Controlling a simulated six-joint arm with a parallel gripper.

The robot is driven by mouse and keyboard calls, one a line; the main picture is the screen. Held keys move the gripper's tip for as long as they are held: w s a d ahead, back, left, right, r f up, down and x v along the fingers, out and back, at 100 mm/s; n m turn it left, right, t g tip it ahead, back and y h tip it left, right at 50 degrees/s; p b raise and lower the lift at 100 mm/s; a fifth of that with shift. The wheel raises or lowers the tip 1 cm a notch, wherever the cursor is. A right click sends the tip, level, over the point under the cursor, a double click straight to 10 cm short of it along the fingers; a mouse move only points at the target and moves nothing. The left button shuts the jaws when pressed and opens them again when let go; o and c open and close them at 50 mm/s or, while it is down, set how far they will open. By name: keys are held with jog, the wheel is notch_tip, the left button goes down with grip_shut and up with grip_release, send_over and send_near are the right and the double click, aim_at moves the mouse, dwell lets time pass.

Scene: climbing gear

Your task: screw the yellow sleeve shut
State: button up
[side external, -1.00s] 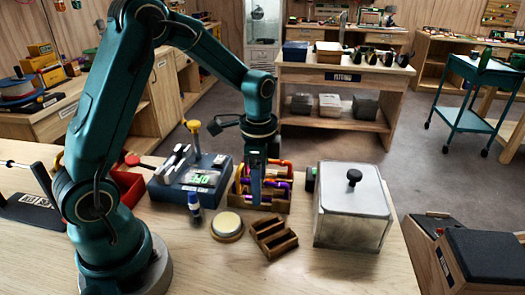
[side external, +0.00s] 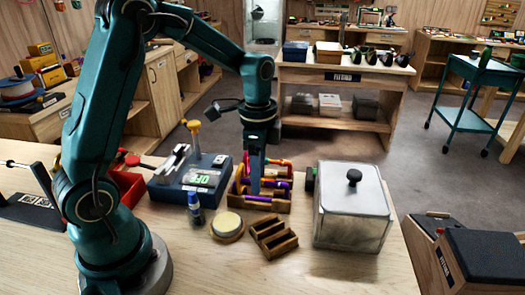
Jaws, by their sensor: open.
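A wooden rack (side external: 270,204) stands on the bench in front of my arm, with several coloured carabiners (side external: 284,164) in orange, red and purple tones upright in it. The yellow sleeve is too small to pick out for sure among them. My gripper (side external: 255,190) points straight down over the left part of the rack, among the carabiners. Its jaws are open. It hides part of the rack and whatever is directly behind it, and I cannot tell whether it touches a carabiner.
In front are a round pad (side external: 227,225) and an empty slotted wooden block (side external: 273,238). A lidded clear box (side external: 352,215) stands at right. A red bin (side external: 128,186) is beside my arm.

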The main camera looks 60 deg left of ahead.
jog(key=shift+s+d, duration=0.55)
dwell(0.4)
jog(key=shift+f, duration=0.2)
jog(key=shift+f, duration=1.2)
jog(key=shift+w+a, duration=0.55)
jog(key=shift+r, duration=1.4)
jog(key=shift+s+d, duration=0.5)
jog(key=shift+s, duration=0.1)
